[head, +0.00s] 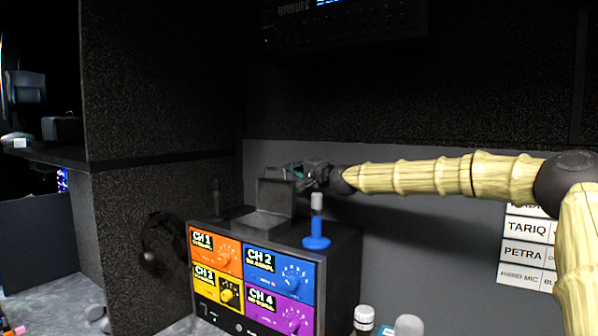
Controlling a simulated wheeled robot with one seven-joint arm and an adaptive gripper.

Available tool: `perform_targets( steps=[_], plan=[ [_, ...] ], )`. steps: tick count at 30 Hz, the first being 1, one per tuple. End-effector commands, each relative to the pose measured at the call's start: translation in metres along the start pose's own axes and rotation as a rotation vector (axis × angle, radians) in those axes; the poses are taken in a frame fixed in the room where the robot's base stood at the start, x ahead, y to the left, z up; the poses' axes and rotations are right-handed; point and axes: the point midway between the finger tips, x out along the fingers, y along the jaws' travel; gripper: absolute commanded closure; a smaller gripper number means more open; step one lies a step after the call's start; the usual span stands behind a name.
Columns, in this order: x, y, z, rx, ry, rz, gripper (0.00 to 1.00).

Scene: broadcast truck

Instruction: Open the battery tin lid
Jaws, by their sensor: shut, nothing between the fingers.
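The grey battery tin (262,222) sits on top of the box with the coloured channel panels. Its lid (275,197) stands raised, roughly upright, at the back right of the tin. My gripper (290,173) is at the lid's upper edge, just behind and above it, reaching in from the right. It is shut with nothing held. I cannot tell whether the fingers touch the lid. The inside of the tin is too small to make out.
The channel box (340,255) also carries a blue-based stand (316,230) right of the tin and a dark upright item (216,195) at left. Headphones (160,245) hang on the left wall. A bottle (364,318) stands in front. Name labels (527,250) are on the right wall.

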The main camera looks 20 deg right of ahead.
Motion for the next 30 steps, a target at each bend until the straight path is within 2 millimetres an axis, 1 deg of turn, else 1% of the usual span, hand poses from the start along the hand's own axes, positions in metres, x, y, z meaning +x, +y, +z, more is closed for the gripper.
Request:
perform_targets(
  steps=[5,12,15,21,27,30],
  plan=[
    [0.001,-0.023,-0.003,0.0,0.001,-0.004,1.0],
    [0.004,-0.063,-0.009,0.0,0.001,-0.003,1.0],
    [0.005,-0.076,-0.011,-0.001,0.0,-0.001,1.0],
    [0.006,-0.091,-0.014,0.0,-0.001,0.0,1.0],
    [0.006,-0.096,-0.014,0.0,-0.001,0.0,1.0],
    [0.006,-0.103,-0.015,0.0,-0.001,-0.001,1.0]
  ],
)
